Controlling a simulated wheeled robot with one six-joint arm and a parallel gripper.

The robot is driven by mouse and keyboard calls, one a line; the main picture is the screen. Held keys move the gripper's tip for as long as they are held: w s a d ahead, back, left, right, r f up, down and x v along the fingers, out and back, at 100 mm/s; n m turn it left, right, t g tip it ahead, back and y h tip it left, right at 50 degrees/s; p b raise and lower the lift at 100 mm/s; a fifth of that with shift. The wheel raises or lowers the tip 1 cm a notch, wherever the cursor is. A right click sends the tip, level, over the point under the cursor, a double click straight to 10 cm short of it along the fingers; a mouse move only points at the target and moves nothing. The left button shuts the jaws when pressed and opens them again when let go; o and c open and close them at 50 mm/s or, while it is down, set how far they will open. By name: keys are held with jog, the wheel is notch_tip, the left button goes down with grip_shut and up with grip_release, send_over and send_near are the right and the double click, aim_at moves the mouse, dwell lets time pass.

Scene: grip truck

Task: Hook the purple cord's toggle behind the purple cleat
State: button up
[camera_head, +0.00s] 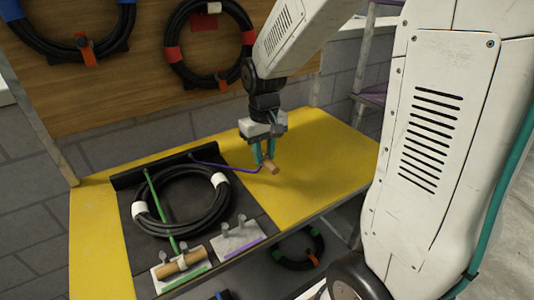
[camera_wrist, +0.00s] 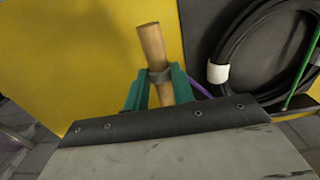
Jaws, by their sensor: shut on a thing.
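My gripper (camera_head: 264,157) is shut on a wooden toggle (camera_head: 270,167), held above the yellow table, right of the dark mat. In the wrist view the toggle (camera_wrist: 153,50) stands between the teal fingers (camera_wrist: 160,88), with a grey band around it. The purple cord (camera_head: 225,166) runs from the dark bar at the mat's back to the toggle; a short piece of the cord (camera_wrist: 201,91) shows in the wrist view. The purple cleat (camera_head: 237,236), a pale plate with two grey posts and a purple strip, sits at the mat's front, apart from the toggle.
A coiled black hose (camera_head: 150,212) with white bands lies on the dark mat (camera_head: 254,207). The green cord (camera_head: 161,213) crosses it to a wooden toggle (camera_head: 182,264) at the green-striped cleat (camera_head: 197,271). The yellow tabletop (camera_head: 325,165) is clear on the right.

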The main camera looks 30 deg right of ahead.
jog(key=s+a+n, duration=1.2)
jog(key=a+n, duration=0.2)
jog(key=n, duration=0.4)
jog(key=shift+s+a, duration=0.15)
jog(key=shift+s, duration=0.1)
dwell(0.5)
